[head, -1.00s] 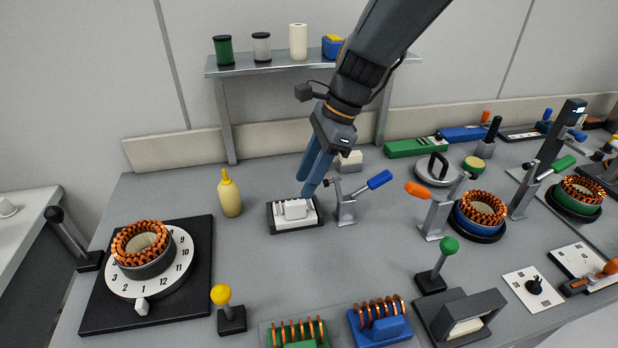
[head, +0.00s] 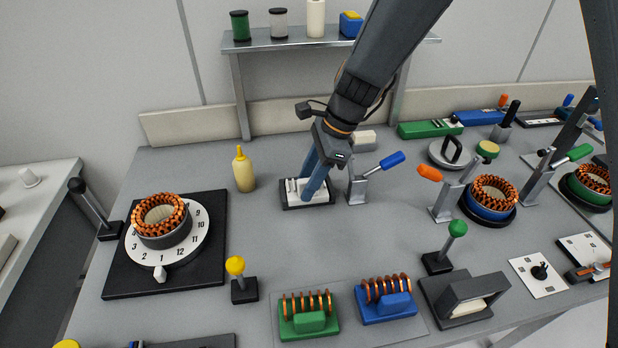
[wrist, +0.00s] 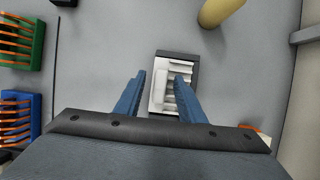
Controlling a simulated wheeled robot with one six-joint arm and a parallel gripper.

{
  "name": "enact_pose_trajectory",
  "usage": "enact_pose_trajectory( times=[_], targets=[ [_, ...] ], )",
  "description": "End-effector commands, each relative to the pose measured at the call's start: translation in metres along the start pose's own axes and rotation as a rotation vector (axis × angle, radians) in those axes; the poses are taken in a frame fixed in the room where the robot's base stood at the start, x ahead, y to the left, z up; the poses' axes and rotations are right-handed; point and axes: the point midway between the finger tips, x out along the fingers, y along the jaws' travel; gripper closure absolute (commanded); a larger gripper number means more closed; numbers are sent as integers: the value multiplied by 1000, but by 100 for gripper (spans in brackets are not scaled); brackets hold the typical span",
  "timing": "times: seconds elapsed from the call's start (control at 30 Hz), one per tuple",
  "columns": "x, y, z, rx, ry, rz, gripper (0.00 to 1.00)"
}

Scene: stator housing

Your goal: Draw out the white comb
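The white comb, a ribbed white piece with a raised bar (wrist: 160,88), sits in a small black-rimmed tray (wrist: 178,53) on the bench. The white piece (head: 291,189) also shows in the head view, partly hidden by my gripper. My gripper (wrist: 159,76) has two blue fingers apart, one on each side of the raised bar in the wrist view. Gaps show between the fingers and the bar. In the head view my gripper (head: 308,192) points down at the tray, and its fingertips overlap the white piece. I cannot tell how deep the tips reach.
A clamp with a blue handle (head: 391,160) stands close right of the tray. A cream bottle (head: 243,172) stands to its left. Green (head: 308,318) and blue (head: 386,304) coil holders lie in front. Bare bench lies between them and the tray.

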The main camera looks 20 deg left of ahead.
Motion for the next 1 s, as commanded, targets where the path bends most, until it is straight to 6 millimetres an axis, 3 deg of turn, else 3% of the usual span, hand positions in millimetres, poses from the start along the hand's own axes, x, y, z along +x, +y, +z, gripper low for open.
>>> enact_pose_trajectory(
  times=[0.03, 0.23, 0.47, 1.0],
  targets=[
    [0, 0, 0, 0, 0, 0, 69],
    [0, 0, 0, 0, 0, 0, 100],
    [-1, 6, 0, 1, 0, 0, 100],
    [-3, 54, 0, 1, 0, 0, 100]
  ],
)
